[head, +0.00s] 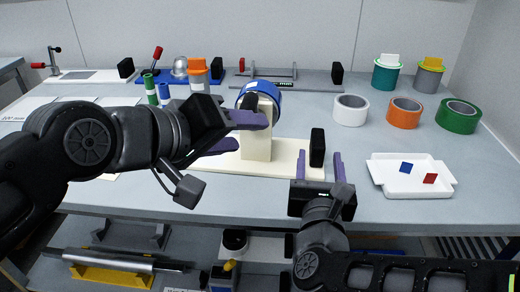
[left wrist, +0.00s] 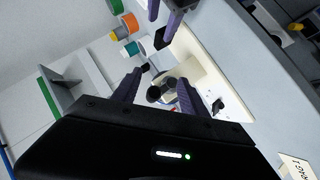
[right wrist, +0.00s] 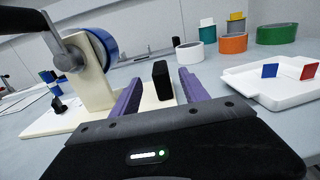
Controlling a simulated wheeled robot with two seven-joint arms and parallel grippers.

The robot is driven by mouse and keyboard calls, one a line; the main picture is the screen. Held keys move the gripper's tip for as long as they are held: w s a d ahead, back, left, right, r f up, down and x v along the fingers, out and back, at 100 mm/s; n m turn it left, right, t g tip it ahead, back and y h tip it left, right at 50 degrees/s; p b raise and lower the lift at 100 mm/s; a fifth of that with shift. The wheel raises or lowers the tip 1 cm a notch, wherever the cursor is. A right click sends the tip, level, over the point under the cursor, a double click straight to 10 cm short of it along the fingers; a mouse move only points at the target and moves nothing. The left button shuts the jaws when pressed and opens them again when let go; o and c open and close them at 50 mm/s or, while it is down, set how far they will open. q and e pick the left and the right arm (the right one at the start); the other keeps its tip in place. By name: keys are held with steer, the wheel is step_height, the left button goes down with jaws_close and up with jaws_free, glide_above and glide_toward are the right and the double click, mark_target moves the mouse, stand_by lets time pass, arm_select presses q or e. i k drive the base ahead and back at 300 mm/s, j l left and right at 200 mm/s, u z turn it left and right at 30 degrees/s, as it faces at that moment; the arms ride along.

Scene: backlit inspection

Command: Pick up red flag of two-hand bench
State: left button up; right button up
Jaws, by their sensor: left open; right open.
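The red flag (head: 430,178) is a small square in the white tray (head: 380,184) at the right of the bench. It stands at the right in the right wrist view (right wrist: 309,71), to the right of a blue flag (right wrist: 269,70). My right gripper (head: 319,160) is open and empty, left of the tray, with its fingers pointing away from me. My left gripper (head: 245,132) is open at the cream stand (head: 257,140) with the blue roll (head: 264,98). In the left wrist view a dark knob (left wrist: 153,93) shows between its fingers; whether they touch it is unclear.
A black block (head: 317,147) stands on the cream base just beyond my right gripper. White (head: 350,110), orange (head: 404,112) and green (head: 458,116) tape rolls stand behind the tray. Bare bench lies between my right gripper and the tray.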

mark_target(427, 178)
steer(key=k+j, duration=0.1)
steer(key=k, duration=0.9)
